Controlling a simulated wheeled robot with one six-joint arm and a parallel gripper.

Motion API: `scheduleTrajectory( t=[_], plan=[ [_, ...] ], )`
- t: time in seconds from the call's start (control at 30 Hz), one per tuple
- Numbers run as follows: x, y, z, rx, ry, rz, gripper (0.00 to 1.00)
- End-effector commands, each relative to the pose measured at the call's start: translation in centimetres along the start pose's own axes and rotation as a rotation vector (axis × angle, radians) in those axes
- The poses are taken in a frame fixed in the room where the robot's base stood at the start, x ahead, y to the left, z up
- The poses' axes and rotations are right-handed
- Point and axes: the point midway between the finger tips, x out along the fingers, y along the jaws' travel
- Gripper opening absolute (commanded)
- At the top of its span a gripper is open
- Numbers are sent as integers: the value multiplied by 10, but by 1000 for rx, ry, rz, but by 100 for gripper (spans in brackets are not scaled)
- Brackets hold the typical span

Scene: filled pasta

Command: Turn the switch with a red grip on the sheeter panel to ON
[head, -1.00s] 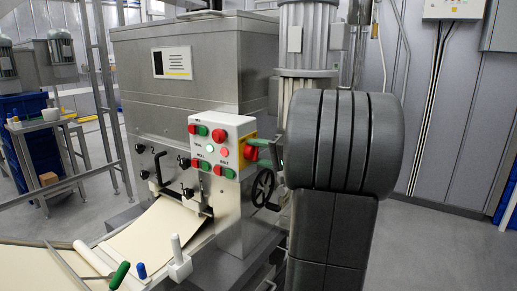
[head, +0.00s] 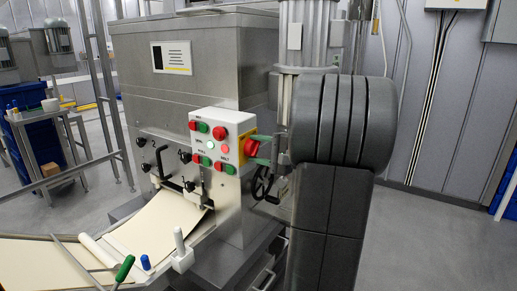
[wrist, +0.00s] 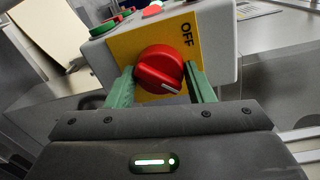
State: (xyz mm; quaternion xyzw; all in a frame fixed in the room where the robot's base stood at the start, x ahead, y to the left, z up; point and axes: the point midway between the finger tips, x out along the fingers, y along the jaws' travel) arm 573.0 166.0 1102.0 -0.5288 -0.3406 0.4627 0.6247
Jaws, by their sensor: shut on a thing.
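The switch is a round red grip (wrist: 152,63) on a yellow plate (wrist: 122,47), on the side of the grey sheeter panel (wrist: 224,40). The word OFF is printed on the plate, to the upper right of the grip in the wrist view. A white mark on the grip lies at its lower right edge. My gripper (wrist: 160,72) has one green finger on each side of the grip and is shut on it. In the head view the red grip (head: 250,146) shows at the panel's right side, with the green fingers partly hidden by my arm.
The panel front (head: 232,126) carries several red and green buttons and lamps close to the switch. A black handwheel (head: 262,184) sits just below. Open floor shows at right.

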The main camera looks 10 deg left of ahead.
Motion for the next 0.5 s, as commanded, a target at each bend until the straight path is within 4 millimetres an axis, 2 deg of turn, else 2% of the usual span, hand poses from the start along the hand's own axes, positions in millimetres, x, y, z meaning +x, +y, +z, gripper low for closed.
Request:
scheduleTrajectory(
  t=[0.27, 0.3, 0.37, 0.5],
  plan=[
    [0, 1, 0, 3, 1, 1, 25],
    [0, 1, 0, 3, 1, 1, 56],
    [0, 1, 0, 2, 1, 1, 68],
    [0, 0, 0, 1, 0, 1, 69]
  ],
)
